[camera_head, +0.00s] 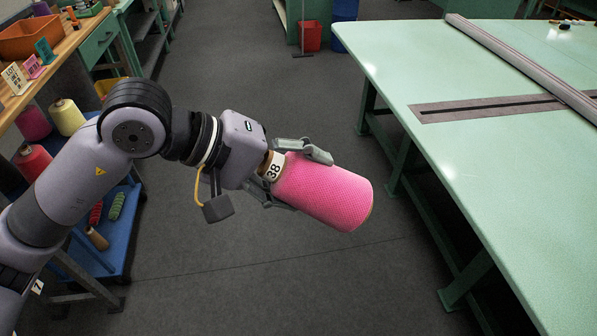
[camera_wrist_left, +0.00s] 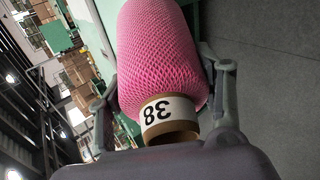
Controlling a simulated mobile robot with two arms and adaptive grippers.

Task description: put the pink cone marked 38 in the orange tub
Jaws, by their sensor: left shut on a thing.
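The pink cone marked 38 (camera_head: 325,190) is held in my left gripper (camera_head: 298,175) in the air above the floor, left of the green table. The cone lies tilted, its wide end pointing away from the gripper to the lower right. In the left wrist view the pink cone (camera_wrist_left: 160,60) sits between the two fingers of the left gripper (camera_wrist_left: 165,100), and its white 38 label shows near the palm. An orange tub (camera_head: 30,38) stands on the wooden bench top at the upper left. My right gripper is not in view.
Pink and yellow cones (camera_head: 67,117) stand on the shelf under the bench. The long green table (camera_head: 480,150) is at the right. The grey floor between is clear.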

